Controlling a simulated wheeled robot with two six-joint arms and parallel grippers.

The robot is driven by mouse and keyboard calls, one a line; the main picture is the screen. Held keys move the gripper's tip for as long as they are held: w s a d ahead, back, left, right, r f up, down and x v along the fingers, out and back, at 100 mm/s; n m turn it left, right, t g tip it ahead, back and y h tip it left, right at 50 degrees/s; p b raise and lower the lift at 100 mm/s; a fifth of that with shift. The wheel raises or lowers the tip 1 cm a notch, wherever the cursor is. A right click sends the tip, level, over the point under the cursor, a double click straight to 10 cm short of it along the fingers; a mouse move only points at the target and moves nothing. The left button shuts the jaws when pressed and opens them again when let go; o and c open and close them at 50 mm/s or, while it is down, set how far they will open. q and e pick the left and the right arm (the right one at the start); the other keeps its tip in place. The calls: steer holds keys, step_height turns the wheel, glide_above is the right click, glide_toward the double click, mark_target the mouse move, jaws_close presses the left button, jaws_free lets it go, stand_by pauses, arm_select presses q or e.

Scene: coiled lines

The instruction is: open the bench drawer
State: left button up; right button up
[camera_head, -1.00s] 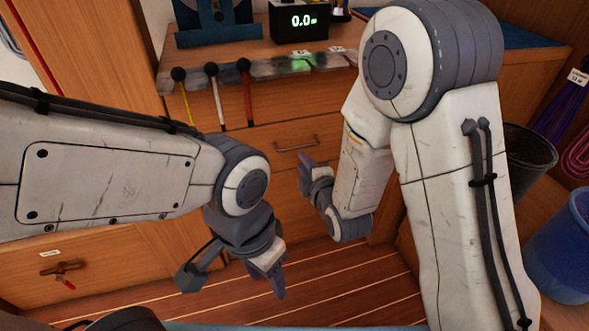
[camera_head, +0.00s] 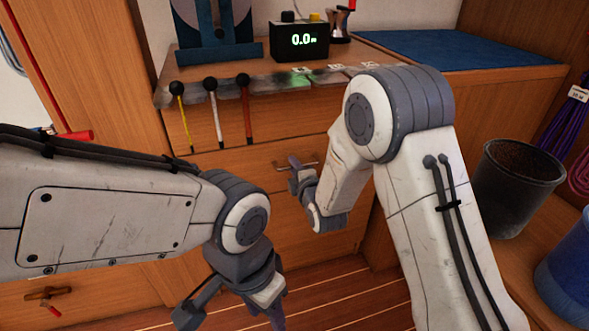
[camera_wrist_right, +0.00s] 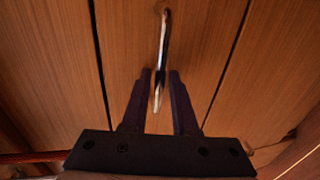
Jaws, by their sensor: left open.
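The bench drawer (camera_head: 240,162) is a wooden front below the bench top and looks closed. Its metal bar handle (camera_head: 311,163) is partly hidden behind my right gripper (camera_head: 296,177). In the right wrist view the handle (camera_wrist_right: 162,55) runs upright in the picture, its near end between the two dark fingers of my right gripper (camera_wrist_right: 160,82). The fingers are apart, with a gap on each side of the handle; contact is not visible. My left gripper (camera_head: 235,312) is open and empty, low in front of the bench, away from the drawer handle.
Three rods with black knobs (camera_head: 211,85) hang down the bench front left of the handle. A display box (camera_head: 300,40) stands on the bench top. A dark bin (camera_head: 515,180) and a blue bin (camera_head: 570,260) are at the right. Wooden floor (camera_head: 350,290) lies below.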

jaws_close()
stand_by(1.4)
